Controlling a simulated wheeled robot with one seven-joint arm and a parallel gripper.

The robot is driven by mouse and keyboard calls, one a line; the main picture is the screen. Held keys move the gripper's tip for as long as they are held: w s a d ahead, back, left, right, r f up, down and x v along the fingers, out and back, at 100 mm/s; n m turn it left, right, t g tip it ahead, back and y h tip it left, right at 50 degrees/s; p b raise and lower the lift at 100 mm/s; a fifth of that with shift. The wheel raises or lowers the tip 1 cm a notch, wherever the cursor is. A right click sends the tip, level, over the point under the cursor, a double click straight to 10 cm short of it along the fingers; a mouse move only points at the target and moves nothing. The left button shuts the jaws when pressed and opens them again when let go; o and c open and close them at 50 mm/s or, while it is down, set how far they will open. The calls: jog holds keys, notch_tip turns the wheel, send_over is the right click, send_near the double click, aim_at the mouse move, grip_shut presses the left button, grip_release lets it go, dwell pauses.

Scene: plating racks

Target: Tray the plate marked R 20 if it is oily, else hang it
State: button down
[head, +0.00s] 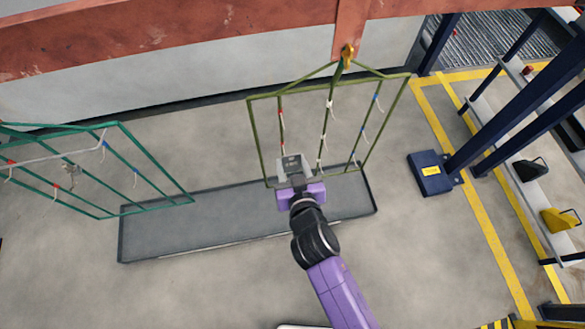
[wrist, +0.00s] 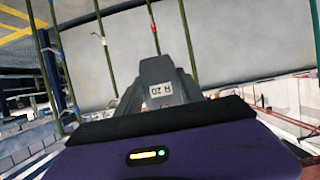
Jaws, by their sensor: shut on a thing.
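My gripper (head: 297,181) is shut on a small grey plate (head: 292,162), held in front of the lower part of the olive-green hanging rack (head: 256,135). The plate also shows in the wrist view (wrist: 156,70), beyond my gripper (wrist: 165,104), with an upside-down label reading R 20. Its visible face looks plain matte grey; I cannot tell whether it is oily. The rack has red, white and blue marked hooks on its bars. I cannot tell whether the plate touches the rack. A long grey tray (head: 225,222) lies below, partly hidden by my arm.
A teal rack (head: 150,152) with several hooks hangs at the left. An orange-red beam (head: 180,28) crosses overhead, with a brass hook (head: 347,54) bearing the olive rack. Dark blue posts (head: 500,95) and shelves stand at the right.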

jog(key=w+a+b, duration=0.2)
jog(key=w, duration=0.5)
jog(key=shift+f+b, duration=0.2)
jog(key=shift+b, duration=0.1)
jog(key=shift+w+a+b, duration=0.15)
jog(key=shift+w+b, duration=0.15)
jog(key=shift+w, duration=0.25)
dwell(0.6)
jog(key=shift+w+a, duration=0.1)
jog(key=shift+w, duration=0.2)
jog(key=shift+w+a+b, duration=0.1)
jog(key=shift+w+b, duration=0.15)
jog(key=shift+b, duration=0.05)
jog(key=shift+w+f, duration=0.15)
jog(key=shift+w+a+f+b, duration=0.1)
jog(key=shift+w+f+b, duration=0.15)
jog(key=shift+b, duration=0.3)
jog(key=shift+w, duration=0.15)
jog(key=shift+w+a+f+b, duration=0.1)
jog(key=shift+w+f+b, duration=0.15)
jog(key=shift+b, duration=0.2)
jog(key=shift+s, duration=0.1)
dwell(0.5)
